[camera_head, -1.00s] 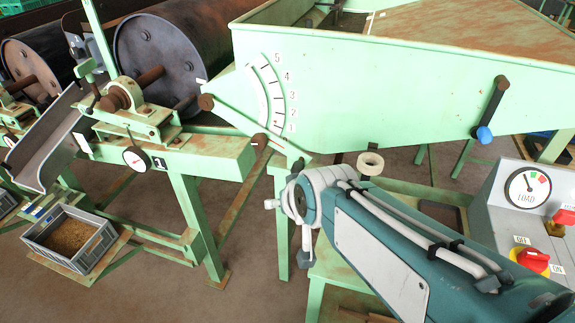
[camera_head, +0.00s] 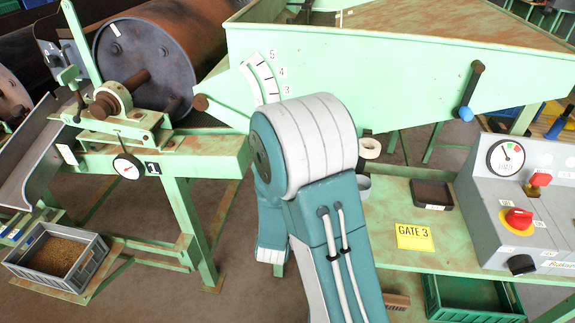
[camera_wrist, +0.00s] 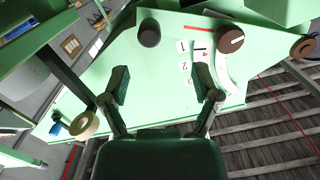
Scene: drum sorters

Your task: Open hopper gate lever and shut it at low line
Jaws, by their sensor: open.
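The pale green hopper (camera_head: 400,75) carries a curved number scale (camera_head: 262,78). In the head view my arm covers the scale's lower marks. In the wrist view the scale (camera_wrist: 207,65) shows 1, 2 and 3, with a brown round knob (camera_wrist: 231,40) beside the 1. A dark knob (camera_wrist: 149,33) stands off the hopper face to its left. My gripper (camera_wrist: 160,75) is open and empty, its fingers spread in front of the hopper face and apart from both knobs. The head view hides it behind my arm. Which part is the gate lever, I cannot tell for sure.
A black lever with a blue end (camera_head: 467,112) hangs on the hopper's right side. A grey control box (camera_head: 525,205) stands right, beside a yellow GATE 3 sign (camera_head: 414,237). A grey bin (camera_head: 57,257) of grain sits low left. A pale ring (camera_head: 370,148) is behind my arm.

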